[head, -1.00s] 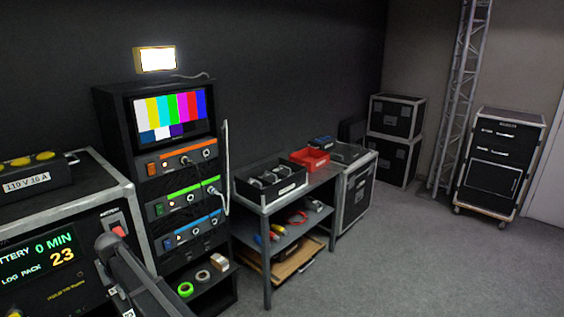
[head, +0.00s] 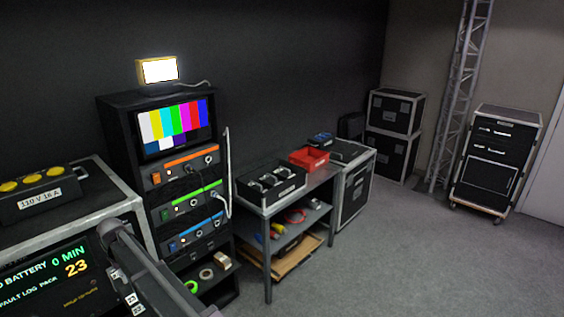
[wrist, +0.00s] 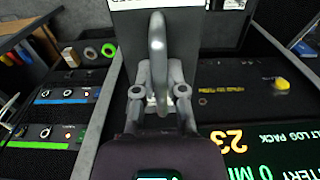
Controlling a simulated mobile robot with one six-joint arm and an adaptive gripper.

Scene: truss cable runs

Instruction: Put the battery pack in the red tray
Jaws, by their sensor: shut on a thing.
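The red tray (head: 309,160) stands on top of the shelf table in the middle of the head view, behind a black divided tray. In the wrist view my gripper (wrist: 158,93) is shut on the grey handle of a dark box with a white label at its top edge, which I take for the battery pack (wrist: 190,45). Most of the pack lies beyond the fingers, and its far end is cut off by the frame. The gripper and pack do not show in the head view, where only part of my arm is seen at lower left.
The black divided tray (head: 250,192) fills the table's near part. A rack with a colour-bar monitor (head: 174,126) stands left of the table. A case with a lit display (head: 65,262) is at lower left. Flight cases (head: 394,112) stand at the back. The floor at right is clear.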

